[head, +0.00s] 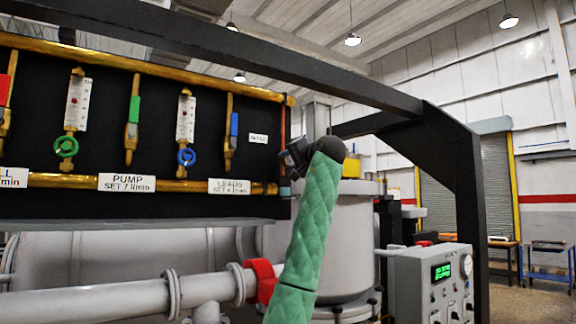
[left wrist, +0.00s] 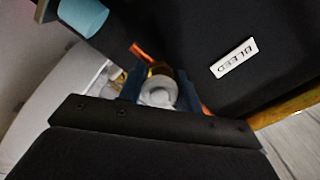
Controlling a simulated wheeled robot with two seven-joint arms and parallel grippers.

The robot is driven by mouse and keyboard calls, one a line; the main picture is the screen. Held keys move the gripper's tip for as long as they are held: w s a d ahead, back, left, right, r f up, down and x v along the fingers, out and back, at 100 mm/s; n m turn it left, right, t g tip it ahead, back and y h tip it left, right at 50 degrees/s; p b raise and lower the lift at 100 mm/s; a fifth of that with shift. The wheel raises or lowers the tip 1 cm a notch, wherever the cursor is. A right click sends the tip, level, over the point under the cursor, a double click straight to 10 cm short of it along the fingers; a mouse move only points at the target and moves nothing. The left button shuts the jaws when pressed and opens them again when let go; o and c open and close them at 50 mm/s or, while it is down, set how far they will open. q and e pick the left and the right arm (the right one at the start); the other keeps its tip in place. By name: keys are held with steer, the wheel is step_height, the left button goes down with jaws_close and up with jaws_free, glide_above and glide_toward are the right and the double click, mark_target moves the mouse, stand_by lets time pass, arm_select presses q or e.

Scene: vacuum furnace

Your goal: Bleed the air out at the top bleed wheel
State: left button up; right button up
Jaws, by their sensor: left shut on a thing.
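My left gripper (head: 291,160) is at the right end of the black valve panel (head: 205,125), below and right of a small white label (head: 258,138). In the left wrist view that label reads BLEED (left wrist: 233,57). There the dark blue fingers of the left gripper (left wrist: 158,84) are shut on a round pale grey piece (left wrist: 158,95), which I take to be the bleed wheel. Brass shows just behind it. In the head view the wheel is hidden by the gripper and wrist. My right gripper is in neither view.
The panel carries flow gauges with a green wheel (head: 66,146) and a blue wheel (head: 186,157), and brass pipes (head: 80,181). A black frame beam (head: 280,50) crosses above. A grey vessel (head: 345,230) and a control box (head: 432,285) stand at the right.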

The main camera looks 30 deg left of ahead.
arm_select(q)
steer(key=shift+r+m, duration=0.1)
steer(key=shift+m, duration=0.5)
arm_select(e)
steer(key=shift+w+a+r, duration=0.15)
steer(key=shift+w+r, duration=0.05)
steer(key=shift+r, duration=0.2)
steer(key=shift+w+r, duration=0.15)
arm_select(q)
steer(key=o, duration=1)
steer(key=shift+w+d, duration=0.1)
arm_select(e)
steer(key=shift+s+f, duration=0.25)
